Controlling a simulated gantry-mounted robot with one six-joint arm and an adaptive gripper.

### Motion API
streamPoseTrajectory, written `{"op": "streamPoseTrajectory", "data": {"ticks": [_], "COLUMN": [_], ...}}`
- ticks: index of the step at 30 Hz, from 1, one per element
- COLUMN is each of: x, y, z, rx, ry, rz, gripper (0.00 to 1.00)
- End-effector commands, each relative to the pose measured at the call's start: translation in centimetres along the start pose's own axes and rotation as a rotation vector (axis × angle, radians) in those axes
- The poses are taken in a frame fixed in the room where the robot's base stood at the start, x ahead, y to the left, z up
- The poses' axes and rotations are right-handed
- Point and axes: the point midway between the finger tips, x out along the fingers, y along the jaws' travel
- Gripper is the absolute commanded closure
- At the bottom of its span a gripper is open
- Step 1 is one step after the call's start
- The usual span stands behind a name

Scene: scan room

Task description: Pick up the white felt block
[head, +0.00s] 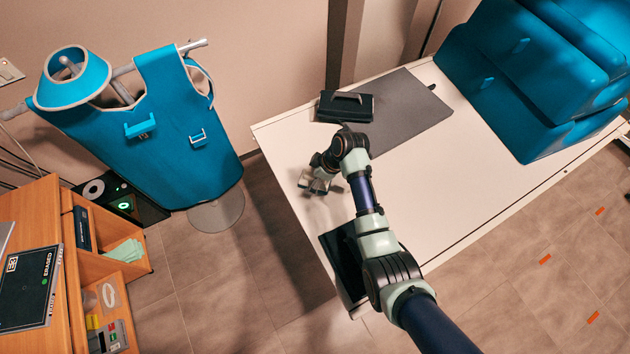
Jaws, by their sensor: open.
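I cannot make out a white felt block against the white table top (460,190); my gripper and arm cover part of that surface. My gripper (316,184) hangs low over the left part of the table, pointing down. It is open, and I see nothing held in it. The spot directly under its fingers is partly hidden, and the gap to the table is too small to judge.
A black case with a handle (345,106) and a dark grey mat (405,112) lie behind my gripper. A dark panel (335,262) sits at the table's near edge beside my arm. Blue cushions (530,75) fill the right end. A blue apron (170,130) hangs at left.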

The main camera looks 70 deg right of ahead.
Motion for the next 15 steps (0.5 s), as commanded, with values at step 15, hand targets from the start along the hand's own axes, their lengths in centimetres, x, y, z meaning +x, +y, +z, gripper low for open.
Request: {"op": "streamPoseTrajectory", "data": {"ticks": [15], "x": [1.41], "y": [0.03], "z": [-0.02], "rx": [0.0], "ry": [0.0], "rz": [0.002], "gripper": [0.36]}}
